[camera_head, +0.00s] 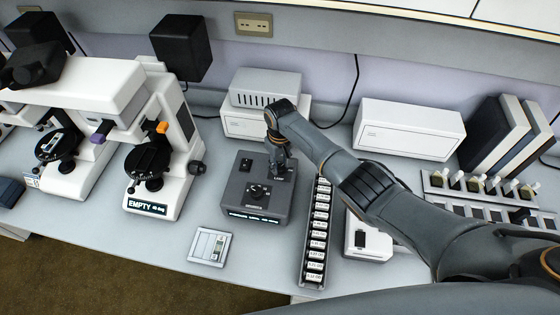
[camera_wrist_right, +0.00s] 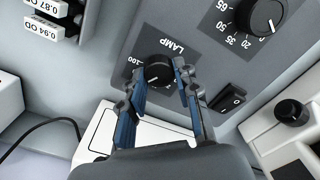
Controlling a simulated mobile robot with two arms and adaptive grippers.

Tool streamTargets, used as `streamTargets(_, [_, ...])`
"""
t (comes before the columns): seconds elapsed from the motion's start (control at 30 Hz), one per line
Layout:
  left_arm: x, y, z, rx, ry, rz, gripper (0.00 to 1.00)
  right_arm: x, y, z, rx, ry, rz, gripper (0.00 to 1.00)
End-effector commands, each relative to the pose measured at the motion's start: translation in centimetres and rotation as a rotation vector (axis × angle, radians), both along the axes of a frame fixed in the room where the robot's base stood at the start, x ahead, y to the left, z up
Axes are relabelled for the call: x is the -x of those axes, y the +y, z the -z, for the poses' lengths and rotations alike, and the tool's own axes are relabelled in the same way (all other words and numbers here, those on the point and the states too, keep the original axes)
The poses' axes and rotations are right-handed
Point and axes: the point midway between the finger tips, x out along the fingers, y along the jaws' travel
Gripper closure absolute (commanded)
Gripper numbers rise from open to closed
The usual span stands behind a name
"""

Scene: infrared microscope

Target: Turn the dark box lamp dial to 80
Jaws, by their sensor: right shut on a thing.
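The dark box (camera_head: 234,197) sits on the bench in the middle of the head view. Its lamp dial (camera_wrist_right: 158,73) is a black knob beside the word LAMP and a 100 mark in the right wrist view. My right gripper (camera_wrist_right: 163,68) has its blue-padded fingers on either side of this dial and is shut on it. In the head view my right gripper (camera_head: 279,168) covers the dial at the box's back right. The pointer setting cannot be read clearly. My left gripper is not in view.
The box also has a larger numbered dial (camera_wrist_right: 262,14) and a black rocker switch (camera_wrist_right: 230,100). A rack of labelled filters (camera_head: 317,235) stands close to the right. A white microscope (camera_head: 165,190) stands left. A small pale case (camera_head: 210,246) lies in front.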

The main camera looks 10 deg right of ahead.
Motion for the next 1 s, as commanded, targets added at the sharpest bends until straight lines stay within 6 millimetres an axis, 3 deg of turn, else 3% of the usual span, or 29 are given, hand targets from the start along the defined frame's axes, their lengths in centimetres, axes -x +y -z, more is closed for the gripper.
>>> streamTargets(0.4, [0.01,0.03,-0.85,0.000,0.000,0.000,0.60,0.01,-0.03,-0.04,0.000,0.001,0.189,1.00])
streamTargets(0.97, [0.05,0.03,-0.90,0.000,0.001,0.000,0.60,0.00,-0.03,0.01,0.000,0.000,0.214,1.00])
streamTargets(1.0, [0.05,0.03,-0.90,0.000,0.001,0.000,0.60,0.00,-0.03,0.01,0.000,0.000,0.214,0.61])
